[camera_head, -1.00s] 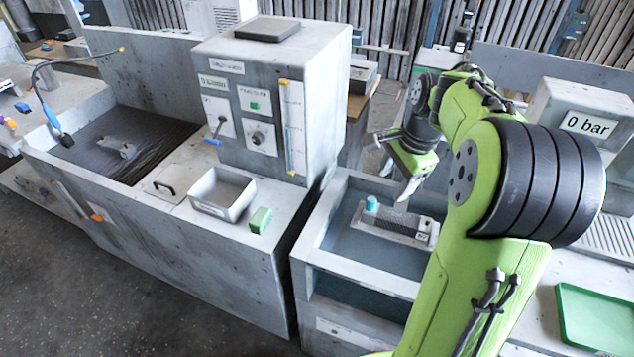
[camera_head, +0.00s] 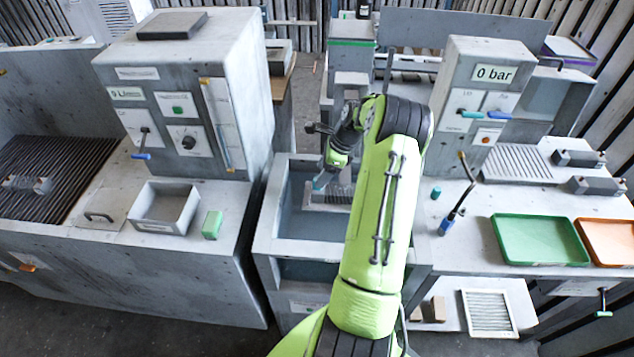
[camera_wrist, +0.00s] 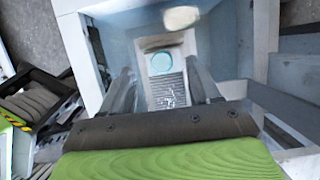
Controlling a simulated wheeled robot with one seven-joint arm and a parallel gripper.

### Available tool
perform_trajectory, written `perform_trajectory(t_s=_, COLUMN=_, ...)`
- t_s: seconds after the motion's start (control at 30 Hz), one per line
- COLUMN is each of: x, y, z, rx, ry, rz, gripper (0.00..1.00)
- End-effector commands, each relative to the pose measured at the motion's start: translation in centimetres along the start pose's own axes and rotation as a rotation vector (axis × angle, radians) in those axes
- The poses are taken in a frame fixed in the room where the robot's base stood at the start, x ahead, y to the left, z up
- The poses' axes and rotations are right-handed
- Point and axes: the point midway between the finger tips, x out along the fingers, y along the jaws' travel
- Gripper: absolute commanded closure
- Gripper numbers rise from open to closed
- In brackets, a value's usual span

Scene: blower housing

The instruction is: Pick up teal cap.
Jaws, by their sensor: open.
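The teal cap (camera_wrist: 162,62) is round and seen from above in the wrist view, on one end of a grey ridged block (camera_wrist: 165,92) inside the basin. In the head view a bit of the cap (camera_head: 319,184) shows at my gripper's tip, and the block (camera_head: 328,198) is partly hidden by my arm. My gripper (camera_wrist: 158,72) is open, its two fingers on either side of the block in the wrist view, the cap seen between them. I cannot tell how far above the cap the fingertips are.
The basin (camera_head: 262,238) has raised walls around the block. A pale oval thing (camera_wrist: 181,17) lies beyond the cap. Another small teal piece (camera_head: 436,193) stands on the right bench near a blue-ended hose (camera_head: 447,226). A grey bin (camera_head: 150,222) and green block (camera_head: 212,225) are left.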

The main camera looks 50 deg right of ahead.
Motion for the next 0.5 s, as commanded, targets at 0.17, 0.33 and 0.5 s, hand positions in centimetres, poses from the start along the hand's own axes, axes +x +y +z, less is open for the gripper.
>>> perform_trajectory(t_s=0.17, x=3.3, y=-0.1, z=0.1, rx=-0.002, ry=0.0, rz=0.005, gripper=0.38)
perform_trajectory(t_s=0.33, x=4.2, y=-0.2, z=0.0, rx=-0.002, ry=0.0, rz=0.001, gripper=0.38)
perform_trajectory(t_s=0.5, x=4.2, y=-0.2, z=0.0, rx=-0.002, ry=0.0, rz=0.001, gripper=0.46)
